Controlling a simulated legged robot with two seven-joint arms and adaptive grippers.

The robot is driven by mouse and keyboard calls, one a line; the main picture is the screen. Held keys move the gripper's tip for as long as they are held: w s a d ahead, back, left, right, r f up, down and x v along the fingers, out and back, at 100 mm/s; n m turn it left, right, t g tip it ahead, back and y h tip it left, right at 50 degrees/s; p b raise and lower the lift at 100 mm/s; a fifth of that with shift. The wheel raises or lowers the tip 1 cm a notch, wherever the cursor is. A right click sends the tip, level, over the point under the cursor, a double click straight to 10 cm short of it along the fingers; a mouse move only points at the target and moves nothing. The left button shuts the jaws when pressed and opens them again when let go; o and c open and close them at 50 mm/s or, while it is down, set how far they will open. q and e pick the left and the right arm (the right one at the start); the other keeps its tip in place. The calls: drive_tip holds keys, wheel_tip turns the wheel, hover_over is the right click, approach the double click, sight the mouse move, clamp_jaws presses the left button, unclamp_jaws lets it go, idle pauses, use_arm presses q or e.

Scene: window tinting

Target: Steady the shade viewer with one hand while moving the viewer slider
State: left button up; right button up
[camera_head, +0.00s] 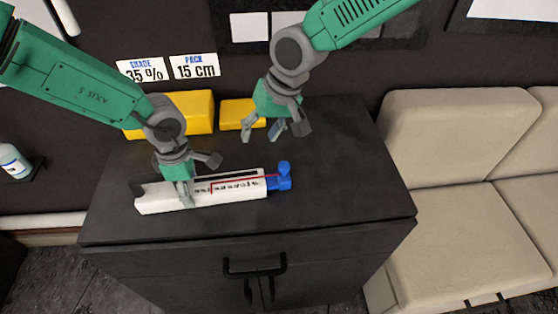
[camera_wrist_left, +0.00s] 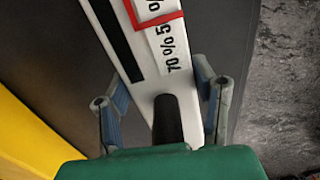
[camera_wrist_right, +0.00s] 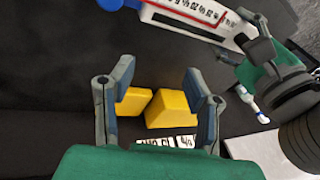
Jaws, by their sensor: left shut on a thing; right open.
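The shade viewer (camera_head: 225,197) is a long white bar with percent markings, lying on the black cabinet top. Its blue slider (camera_head: 284,178) with an upright knob is at the bar's right end, and a red frame shows over the markings. My left gripper (camera_head: 186,190) is at the viewer's left part, its fingers either side of the white body; the left wrist view shows the fingers (camera_wrist_left: 165,110) around the bar near the 70% mark. My right gripper (camera_head: 277,130) is open and empty above the cabinet, behind and above the slider. The viewer also shows in the right wrist view (camera_wrist_right: 190,15).
Two yellow blocks (camera_head: 200,112) (camera_head: 240,113) stand at the cabinet's back edge. Cards reading 35 % (camera_head: 143,70) and 15 cm (camera_head: 195,66) are behind them. A beige sofa (camera_head: 465,170) is on the right. The cabinet top (camera_head: 350,180) right of the slider is clear.

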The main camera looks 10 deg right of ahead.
sight(281, 163)
drive_tip(key=s+d+r+n+g+h, duration=0.2)
drive_tip(key=d+r+h, duration=0.2)
wheel_tip(281, 163, down, 12)
drive_tip(key=shift+s+r, duration=0.1)
idle(0.4)
